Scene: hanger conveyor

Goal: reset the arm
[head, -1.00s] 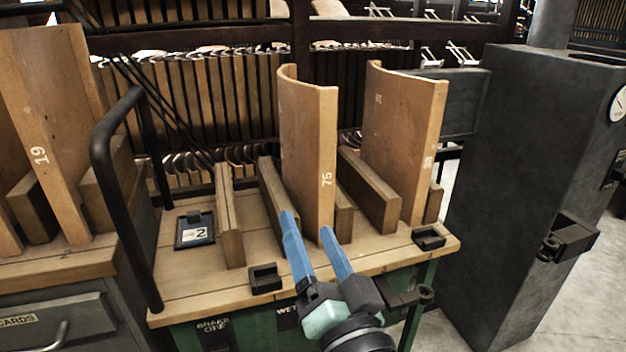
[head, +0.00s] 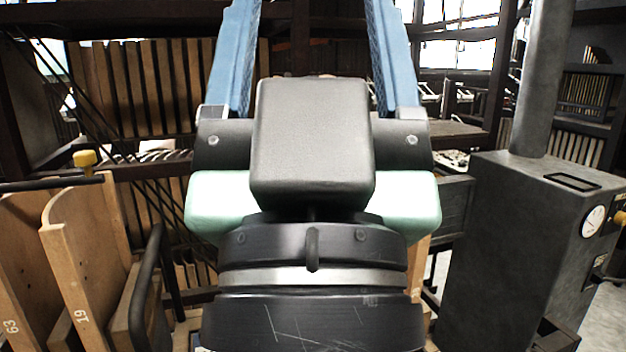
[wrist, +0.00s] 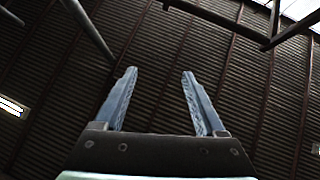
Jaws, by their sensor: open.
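My gripper (head: 312,40) is raised close in front of the head camera and fills the middle of that view. Its two blue fingers point upward and stand wide apart, with nothing between them. In the wrist view my gripper (wrist: 156,92) is also open and empty, facing a dark ribbed ceiling (wrist: 160,60). The gripper body hides most of the bench behind it in the head view.
Curved wooden boards, one marked 19 (head: 85,270), stand at the left beside a black rail (head: 150,285). A dark cabinet with a dial (head: 520,240) and a pipe stands at the right. Dark racks with wooden slats (head: 130,85) are behind.

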